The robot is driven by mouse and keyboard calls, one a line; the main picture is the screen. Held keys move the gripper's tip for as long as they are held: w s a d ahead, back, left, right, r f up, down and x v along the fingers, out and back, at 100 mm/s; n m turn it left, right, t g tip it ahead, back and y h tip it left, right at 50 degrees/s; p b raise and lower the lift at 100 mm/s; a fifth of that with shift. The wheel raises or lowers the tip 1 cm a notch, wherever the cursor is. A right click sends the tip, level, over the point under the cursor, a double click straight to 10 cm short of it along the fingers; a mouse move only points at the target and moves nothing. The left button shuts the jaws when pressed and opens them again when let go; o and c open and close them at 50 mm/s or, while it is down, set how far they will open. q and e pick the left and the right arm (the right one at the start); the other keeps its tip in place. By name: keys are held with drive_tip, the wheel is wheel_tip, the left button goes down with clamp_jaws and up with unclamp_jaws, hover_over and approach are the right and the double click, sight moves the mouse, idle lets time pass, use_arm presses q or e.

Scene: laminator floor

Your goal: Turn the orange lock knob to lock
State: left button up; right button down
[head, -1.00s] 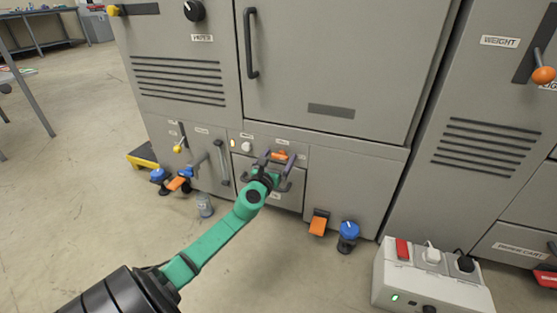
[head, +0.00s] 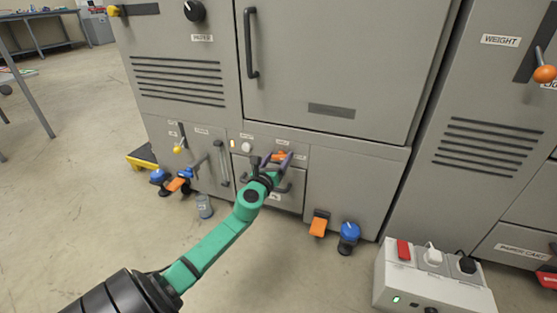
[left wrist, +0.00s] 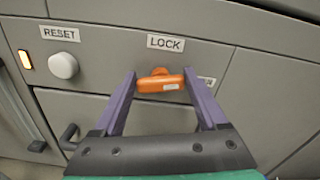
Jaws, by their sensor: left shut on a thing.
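The orange lock knob (left wrist: 160,84) sits on the grey panel under the LOCK label (left wrist: 165,43) in the left wrist view. Its bar lies roughly level. In the head view the knob (head: 279,155) shows small between my fingers. My left gripper (left wrist: 160,82) has its purple fingers on both ends of the knob's bar, shut on it. In the head view my green left arm reaches up to this gripper (head: 277,160). My right gripper is not in view.
A white RESET button (left wrist: 63,65) and a lit orange lamp (left wrist: 25,59) sit left of the knob. A drawer with a dark handle (left wrist: 68,137) is below. A grey box with a red switch (head: 403,250) stands on the floor at right. Open floor lies at left.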

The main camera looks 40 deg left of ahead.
use_arm(q)
drive_tip(key=n, duration=0.3)
drive_tip(key=shift+a+f+n+b, duration=0.1)
drive_tip(key=shift+f+n+b, duration=0.05)
drive_tip(key=shift+n+b, duration=0.2)
drive_tip(key=n, duration=0.3)
drive_tip(key=shift+s+n, duration=0.1)
drive_tip(key=shift+n, duration=0.15)
drive_tip(key=n, duration=0.4)
drive_tip(key=shift+a+f+n, duration=0.1)
drive_tip(key=shift+n, duration=0.2)
drive_tip(key=shift+f+n+p, duration=0.15)
drive_tip(key=shift+n+p, duration=0.4)
drive_tip(key=shift+n, duration=1.15)
drive_tip(key=o, duration=1.3)
drive_tip(key=shift+s, duration=0.1)
